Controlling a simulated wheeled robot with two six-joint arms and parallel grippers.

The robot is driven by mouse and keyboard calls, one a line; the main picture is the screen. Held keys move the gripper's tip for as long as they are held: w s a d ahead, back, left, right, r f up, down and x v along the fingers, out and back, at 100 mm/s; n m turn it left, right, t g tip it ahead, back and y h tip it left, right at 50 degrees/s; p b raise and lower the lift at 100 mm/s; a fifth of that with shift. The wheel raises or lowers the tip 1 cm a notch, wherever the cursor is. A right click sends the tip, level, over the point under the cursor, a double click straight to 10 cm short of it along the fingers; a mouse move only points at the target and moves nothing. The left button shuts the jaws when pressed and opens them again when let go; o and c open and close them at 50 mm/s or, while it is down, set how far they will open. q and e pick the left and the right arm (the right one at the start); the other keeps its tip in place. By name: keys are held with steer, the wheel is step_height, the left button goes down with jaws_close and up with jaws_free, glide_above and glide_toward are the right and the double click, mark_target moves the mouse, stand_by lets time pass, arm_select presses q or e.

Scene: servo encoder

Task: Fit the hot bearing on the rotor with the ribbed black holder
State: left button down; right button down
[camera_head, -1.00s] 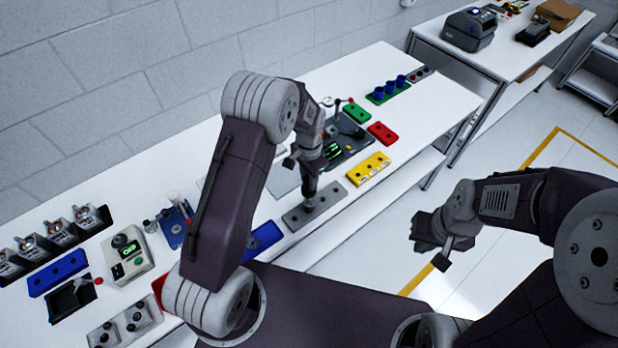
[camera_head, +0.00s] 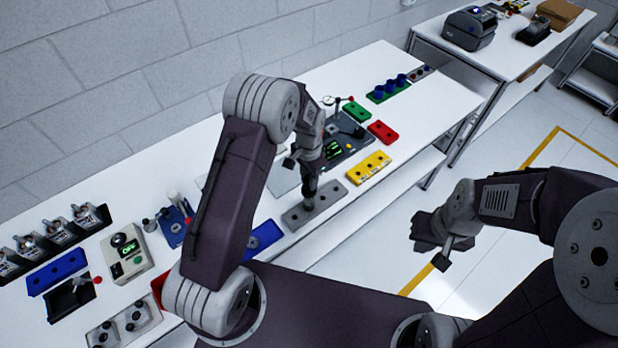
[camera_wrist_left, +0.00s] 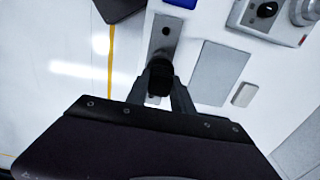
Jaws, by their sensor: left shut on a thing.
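My left gripper (camera_head: 309,192) is above the long grey plate with holes (camera_head: 326,202) near the table's front edge. In the left wrist view its fingers (camera_wrist_left: 161,92) are shut on a black, roughly cylindrical thing (camera_wrist_left: 160,74), which looks like the ribbed black holder. The thing stands over one end of the grey plate (camera_wrist_left: 166,36); I cannot tell whether it touches the plate. I cannot make out the bearing or the rotor for sure. My right gripper (camera_head: 440,246) hangs over the floor, away from the table; its jaw opening is unclear.
Yellow (camera_head: 369,168), red (camera_head: 382,132) and green (camera_head: 357,111) blocks lie right of my left gripper, by a dark device with a green display (camera_head: 333,150). A blue tray (camera_head: 262,238) and a white control box (camera_head: 127,252) stand to the left. The white table (camera_head: 437,108) has free room at its right end.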

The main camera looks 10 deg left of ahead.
arm_select(q)
steer(key=shift+f+b, duration=0.3)
steer(key=shift+f, duration=0.3)
steer(key=shift+f, duration=0.1)
steer(key=shift+w+f+b, duration=0.1)
steer(key=shift+f+b, duration=0.6)
steer(key=shift+f, duration=0.2)
steer(key=shift+f+b, duration=0.75)
steer(key=shift+f, duration=0.3)
steer(key=shift+r+p, duration=0.65)
steer(key=shift+r, duration=0.1)
stand_by(3.7)
steer(key=shift+r+p, duration=2.5)
steer(key=shift+r, duration=0.65)
